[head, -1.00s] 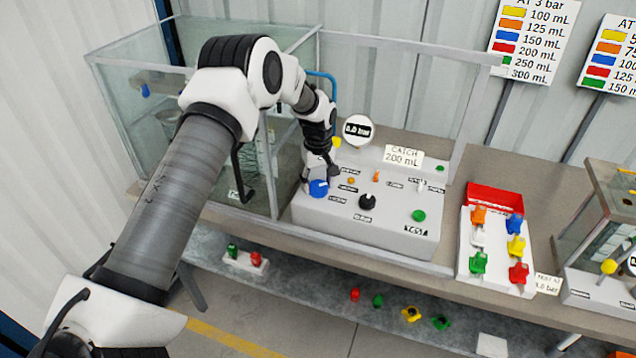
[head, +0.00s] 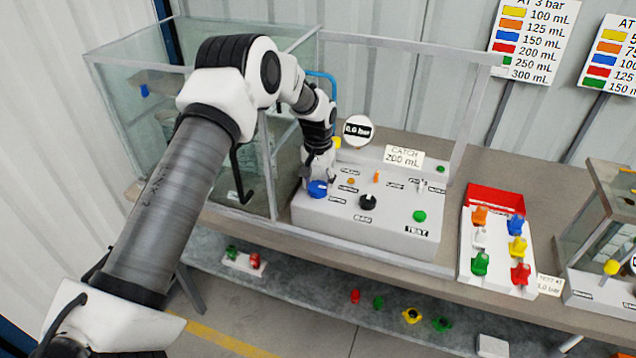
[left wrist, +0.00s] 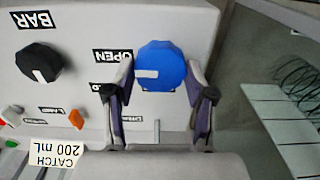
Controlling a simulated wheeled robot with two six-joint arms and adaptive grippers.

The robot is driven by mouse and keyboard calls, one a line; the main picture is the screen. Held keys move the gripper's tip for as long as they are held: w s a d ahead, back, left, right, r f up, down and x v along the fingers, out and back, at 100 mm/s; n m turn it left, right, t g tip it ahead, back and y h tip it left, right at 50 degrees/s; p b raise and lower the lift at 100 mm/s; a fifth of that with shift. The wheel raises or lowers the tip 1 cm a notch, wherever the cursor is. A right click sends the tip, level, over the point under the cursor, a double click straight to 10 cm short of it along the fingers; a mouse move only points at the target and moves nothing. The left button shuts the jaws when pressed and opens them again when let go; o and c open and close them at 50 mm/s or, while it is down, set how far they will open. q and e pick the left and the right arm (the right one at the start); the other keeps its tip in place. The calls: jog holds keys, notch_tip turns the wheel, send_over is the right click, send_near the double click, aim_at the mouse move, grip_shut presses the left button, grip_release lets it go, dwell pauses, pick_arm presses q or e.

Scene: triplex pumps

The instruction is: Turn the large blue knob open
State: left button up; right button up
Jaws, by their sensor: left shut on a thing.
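The large blue knob (head: 318,188) sits at the left front of the white control panel (head: 395,238). In the left wrist view the knob (left wrist: 161,62) lies between the two fingers of my left gripper (left wrist: 158,72), which is shut on its sides. The knob's white mark points left in that view, toward the OPEN label (left wrist: 113,56). In the head view my left gripper (head: 318,176) reaches down to the knob from above and partly hides it. My right gripper is not in view.
A black knob (head: 367,202) and a green button (head: 419,216) are on the same panel. A round gauge (head: 358,130) stands behind it. A glass tank (head: 135,125) is at the left. A tray of coloured valves (head: 497,245) is to the right.

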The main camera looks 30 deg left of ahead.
aim_at(318, 186)
pick_arm(q)
jog(key=shift+s+f, duration=0.1)
dwell(0.3)
jog(key=o, duration=1.2)
jog(key=shift+c, duration=0.2)
notch_tip(318, 186, up, 12)
